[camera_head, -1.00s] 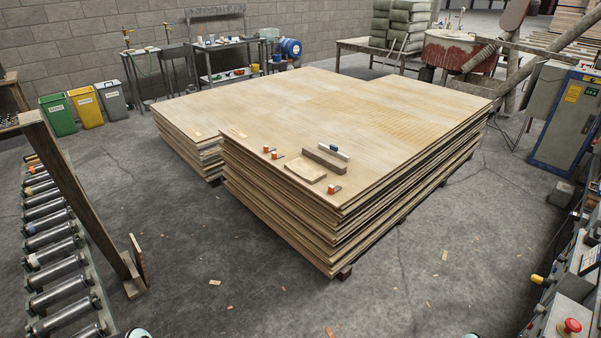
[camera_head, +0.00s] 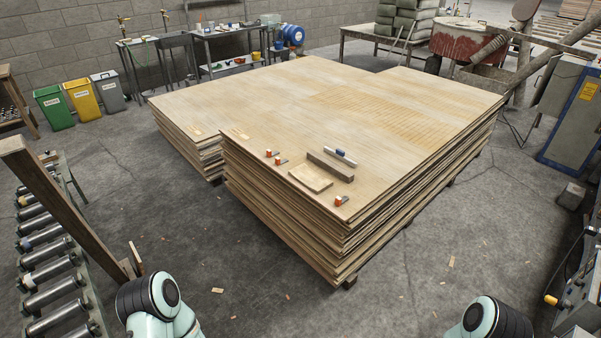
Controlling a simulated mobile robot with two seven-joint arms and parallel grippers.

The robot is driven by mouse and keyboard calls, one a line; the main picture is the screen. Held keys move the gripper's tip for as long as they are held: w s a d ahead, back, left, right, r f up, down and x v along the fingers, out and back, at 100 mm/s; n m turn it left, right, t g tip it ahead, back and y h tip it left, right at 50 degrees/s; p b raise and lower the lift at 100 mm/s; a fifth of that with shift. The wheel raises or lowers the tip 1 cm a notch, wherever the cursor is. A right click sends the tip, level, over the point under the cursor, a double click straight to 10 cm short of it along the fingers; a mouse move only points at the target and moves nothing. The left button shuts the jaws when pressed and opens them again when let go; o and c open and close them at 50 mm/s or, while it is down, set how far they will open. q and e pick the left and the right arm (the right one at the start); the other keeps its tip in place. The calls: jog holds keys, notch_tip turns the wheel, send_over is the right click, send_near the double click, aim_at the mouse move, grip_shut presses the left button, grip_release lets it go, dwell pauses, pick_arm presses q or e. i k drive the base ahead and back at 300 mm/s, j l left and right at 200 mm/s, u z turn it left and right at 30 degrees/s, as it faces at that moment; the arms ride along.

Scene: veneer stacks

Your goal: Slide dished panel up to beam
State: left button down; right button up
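A small, light wood panel (camera_head: 311,177) lies flat near the front corner of the veneer stack's top (camera_head: 350,110). A darker, narrow wooden beam (camera_head: 331,166) lies just behind it to the right; a gap between them is too small to judge. Whether the panel is dished cannot be made out at this size. Parts of my two arms show at the bottom edge, left and right, away from the stack. Neither gripper is in view.
Orange-and-grey tools (camera_head: 280,161) lie left of the panel, another (camera_head: 341,200) in front. A blue-and-silver tool (camera_head: 340,157) lies behind the beam. A roller conveyor (camera_head: 45,260) runs at left, a control console (camera_head: 580,295) at right.

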aim_at(302, 174)
jog(key=i+j+z, duration=0.1)
jog(key=i, duration=0.3)
jog(key=i+j+z, duration=0.15)
jog(key=i+j, duration=0.15)
jog(key=i, duration=0.15)
jog(key=i+j+z, duration=0.1)
jog(key=i+j, duration=0.15)
jog(key=i, duration=0.15)
